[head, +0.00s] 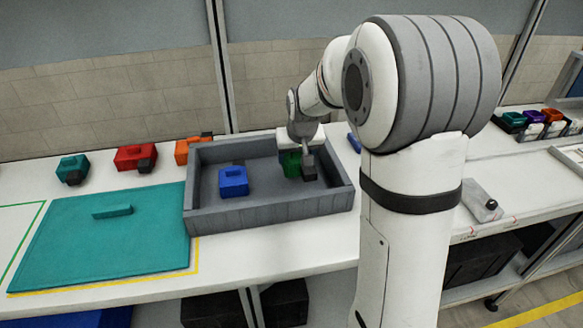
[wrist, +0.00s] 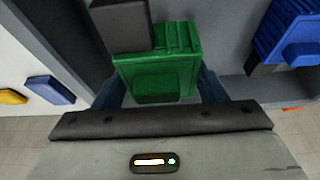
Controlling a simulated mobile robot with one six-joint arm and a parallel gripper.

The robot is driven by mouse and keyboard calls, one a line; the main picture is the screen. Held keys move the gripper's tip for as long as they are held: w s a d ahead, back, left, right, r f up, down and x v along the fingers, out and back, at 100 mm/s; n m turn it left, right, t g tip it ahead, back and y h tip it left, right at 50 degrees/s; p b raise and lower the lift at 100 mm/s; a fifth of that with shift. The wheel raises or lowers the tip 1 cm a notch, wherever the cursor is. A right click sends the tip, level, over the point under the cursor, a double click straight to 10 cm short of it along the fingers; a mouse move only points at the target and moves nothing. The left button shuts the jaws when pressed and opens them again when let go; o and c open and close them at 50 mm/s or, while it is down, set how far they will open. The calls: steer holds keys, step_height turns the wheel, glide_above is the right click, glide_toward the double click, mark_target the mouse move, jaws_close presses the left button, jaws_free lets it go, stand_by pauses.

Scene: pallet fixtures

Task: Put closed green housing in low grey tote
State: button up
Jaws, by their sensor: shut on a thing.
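The green housing (head: 291,164) is between the fingers of my gripper (head: 298,160), inside the outline of the low grey tote (head: 270,217), toward its right part. In the wrist view the green housing (wrist: 158,76) fills the space between the two bluish fingers of my gripper (wrist: 160,88), which are shut on it. A dark block (wrist: 120,25) sits at one end of the housing. The tote wall (wrist: 78,45) runs along the left of the wrist view. I cannot tell whether the housing touches the tote floor.
A blue housing (head: 233,182) lies in the tote's left part, apart from the green one. Left of the tote lies a teal mat (head: 70,235); teal (head: 72,167), red (head: 133,156) and orange (head: 186,150) housings stand behind. A small blue piece (head: 354,142) lies right of the tote.

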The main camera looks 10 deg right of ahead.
mark_target(296, 165)
steer(key=shift+s+a+f, duration=0.1)
steer(key=shift+a+f, duration=0.05)
steer(key=shift+f, duration=1.95)
steer(key=o, duration=1.1)
steer(key=shift+s+r, duration=0.1)
steer(key=shift+r, duration=0.4)
steer(key=v, duration=1.1)
steer(key=s+f, duration=0.1)
steer(key=s, duration=0.7)
steer(key=s+f+g, duration=0.1)
steer(key=s, duration=0.7)
steer(key=s+f+g, duration=0.1)
steer(key=s, duration=0.7)
